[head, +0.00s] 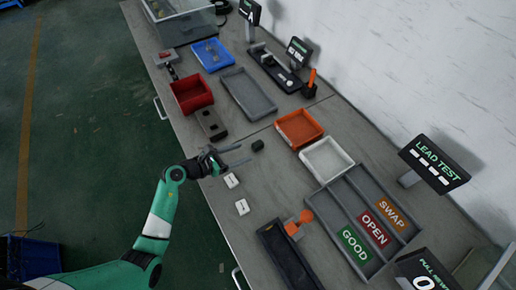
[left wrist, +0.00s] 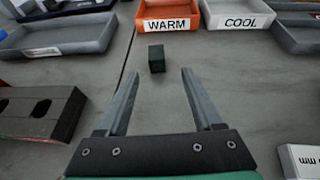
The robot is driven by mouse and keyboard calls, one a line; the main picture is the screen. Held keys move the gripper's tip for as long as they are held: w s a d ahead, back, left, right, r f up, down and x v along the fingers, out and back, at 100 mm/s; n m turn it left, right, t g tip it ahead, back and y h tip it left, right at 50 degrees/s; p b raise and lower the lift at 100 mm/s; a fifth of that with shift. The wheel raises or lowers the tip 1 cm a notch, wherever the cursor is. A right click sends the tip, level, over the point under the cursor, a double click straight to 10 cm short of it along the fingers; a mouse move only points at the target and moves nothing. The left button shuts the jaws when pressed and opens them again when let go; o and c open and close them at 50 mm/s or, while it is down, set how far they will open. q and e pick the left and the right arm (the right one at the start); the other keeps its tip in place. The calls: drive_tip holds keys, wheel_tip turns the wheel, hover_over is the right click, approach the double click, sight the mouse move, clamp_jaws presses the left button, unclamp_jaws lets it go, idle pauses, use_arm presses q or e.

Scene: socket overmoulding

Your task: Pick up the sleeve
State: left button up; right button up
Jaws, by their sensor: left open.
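The sleeve appears to be the small dark block (head: 258,145) on the grey table, just beyond my left gripper's fingertips. My right gripper is not in view.
An orange WARM tray (head: 300,129) and a white COOL tray (head: 326,160) lie beyond the block. A dark two-hole fixture (head: 211,124) stands to the left. Two small white blocks (head: 231,181) lie near the front edge. Bare table surrounds the dark block.

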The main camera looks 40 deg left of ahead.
sight(253, 146)
use_arm(q)
drive_tip(key=x, duration=0.3)
drive_tip(key=shift+a+r+b, duration=0.1)
drive_tip(key=shift+b, duration=0.25)
drive_tip(key=b+x, duration=0.3)
drive_tip(key=x, duration=0.2)
drive_tip(key=shift+w+a+r, duration=0.1)
drive_tip(key=shift+w+r, duration=0.05)
drive_tip(key=shift+w, duration=0.15)
clamp_jaws()
